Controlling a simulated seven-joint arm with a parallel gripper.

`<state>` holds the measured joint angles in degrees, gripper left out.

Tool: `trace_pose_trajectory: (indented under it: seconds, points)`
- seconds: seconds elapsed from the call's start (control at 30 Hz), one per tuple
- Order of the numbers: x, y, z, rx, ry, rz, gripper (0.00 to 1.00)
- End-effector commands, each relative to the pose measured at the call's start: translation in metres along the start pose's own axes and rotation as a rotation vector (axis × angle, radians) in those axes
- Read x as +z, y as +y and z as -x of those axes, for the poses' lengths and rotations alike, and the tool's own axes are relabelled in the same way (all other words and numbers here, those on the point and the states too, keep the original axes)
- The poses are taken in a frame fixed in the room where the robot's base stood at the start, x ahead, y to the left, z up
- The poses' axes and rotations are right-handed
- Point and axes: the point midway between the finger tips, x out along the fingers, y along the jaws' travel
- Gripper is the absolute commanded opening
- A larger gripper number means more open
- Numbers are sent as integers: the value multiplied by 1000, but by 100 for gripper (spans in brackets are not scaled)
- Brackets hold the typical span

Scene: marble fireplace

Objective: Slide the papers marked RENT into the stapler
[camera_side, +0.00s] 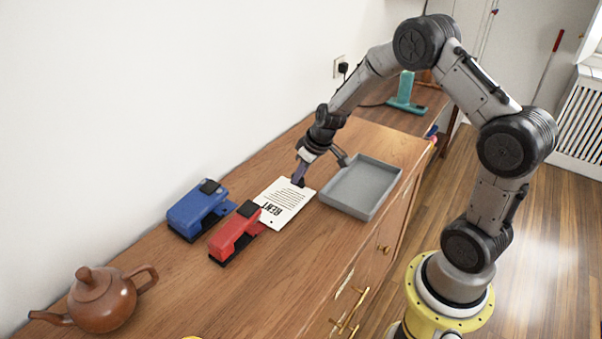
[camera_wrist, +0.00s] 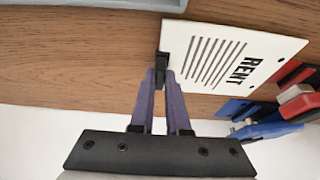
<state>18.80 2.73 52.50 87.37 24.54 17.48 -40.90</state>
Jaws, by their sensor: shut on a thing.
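The white papers marked RENT (camera_side: 288,203) lie on the wooden top, with two dark holes at the printed end. They also show in the wrist view (camera_wrist: 232,58). My gripper (camera_side: 299,181) is shut at their far edge, on a small black clip-like piece there; its purple fingers show in the wrist view (camera_wrist: 164,75). A red stapler-like tool (camera_side: 235,233) is close to the RENT end; I cannot tell whether they touch. A similar blue tool (camera_side: 197,207) stands behind it, nearer the wall. Both show partly in the wrist view, red (camera_wrist: 302,104) and blue (camera_wrist: 264,130).
An empty grey tray (camera_side: 327,197) lies right of the papers, close by. A brown teapot (camera_side: 101,300) stands at the near left. A teal object (camera_side: 405,95) is on a farther surface. The white wall runs behind the blue tool. Bare wood lies in front of the red tool.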

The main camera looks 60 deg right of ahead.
Motion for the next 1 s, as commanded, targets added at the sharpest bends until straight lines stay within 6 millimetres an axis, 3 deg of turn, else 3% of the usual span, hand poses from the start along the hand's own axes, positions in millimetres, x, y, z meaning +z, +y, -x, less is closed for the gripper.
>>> trace_pose_trajectory:
  seconds: [1.0]
  points:
    - [0,-17,0,0,1,0,0]
